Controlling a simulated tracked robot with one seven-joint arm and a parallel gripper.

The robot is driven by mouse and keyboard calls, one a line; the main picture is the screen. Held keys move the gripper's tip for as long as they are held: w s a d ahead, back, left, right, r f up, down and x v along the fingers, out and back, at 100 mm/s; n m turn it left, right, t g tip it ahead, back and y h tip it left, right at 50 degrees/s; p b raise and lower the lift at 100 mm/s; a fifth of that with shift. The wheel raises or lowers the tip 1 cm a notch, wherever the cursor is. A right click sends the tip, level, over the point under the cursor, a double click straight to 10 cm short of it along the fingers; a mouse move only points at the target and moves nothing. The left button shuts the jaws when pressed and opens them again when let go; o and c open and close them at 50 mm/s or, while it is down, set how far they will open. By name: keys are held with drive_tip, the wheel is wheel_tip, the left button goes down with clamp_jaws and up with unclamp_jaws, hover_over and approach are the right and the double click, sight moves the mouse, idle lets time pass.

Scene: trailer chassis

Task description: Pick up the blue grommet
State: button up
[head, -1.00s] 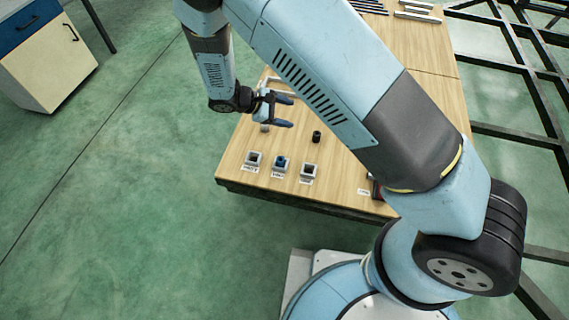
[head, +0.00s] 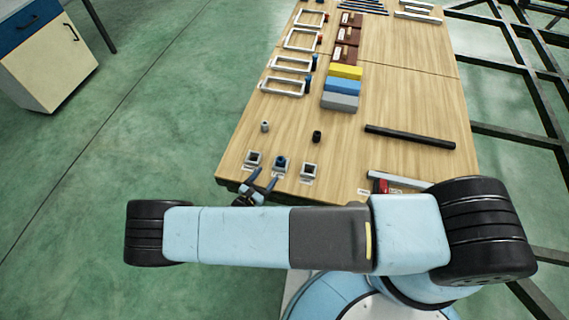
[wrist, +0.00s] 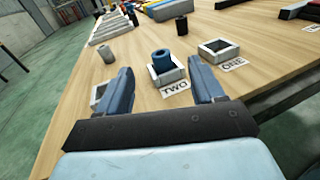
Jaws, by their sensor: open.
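The blue grommet (head: 281,161) stands upright in the middle of three small square grey holders at the table's near edge. In the wrist view the blue grommet (wrist: 162,61) sits in the holder (wrist: 178,76) labelled TWO, its top standing above the rim. My gripper (head: 264,180) is at the near edge of the table, just in front of that holder. In the wrist view my gripper (wrist: 167,84) is open and empty, its two blue fingers pointing toward the grommet, one on either side of it in the picture. The grommet appears untouched.
Empty holders (head: 254,158) and (head: 310,172) flank the middle one; the latter is labelled ONE. A black grommet (head: 317,136) and a grey one (head: 265,126) stand behind. White frames (head: 283,86), coloured blocks (head: 343,86) and a black bar (head: 410,137) lie farther off.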

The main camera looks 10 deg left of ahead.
sight(282, 157)
drive_tip(key=shift+s+d+f+n+t+y, duration=0.1)
drive_tip(key=shift+s+f+n+t+y, duration=0.15)
drive_tip(key=shift+f+n+y, duration=0.3)
drive_tip(key=shift+s+f+n+t+y, duration=0.1)
drive_tip(key=shift+f+n+t+y, duration=0.2)
drive_tip(key=shift+f, duration=0.4)
drive_tip(key=shift+w+d, duration=0.1)
drive_tip(key=shift+w, duration=0.15)
drive_tip(key=x, duration=0.7)
drive_tip(key=shift+w+d, duration=0.1)
drive_tip(key=shift+w, duration=0.3)
drive_tip(key=shift+d+x, duration=0.2)
drive_tip(key=shift+x, duration=2.45)
drive_tip(key=shift+f, duration=0.15)
drive_tip(key=shift+c, duration=0.3)
drive_tip(key=c, duration=1)
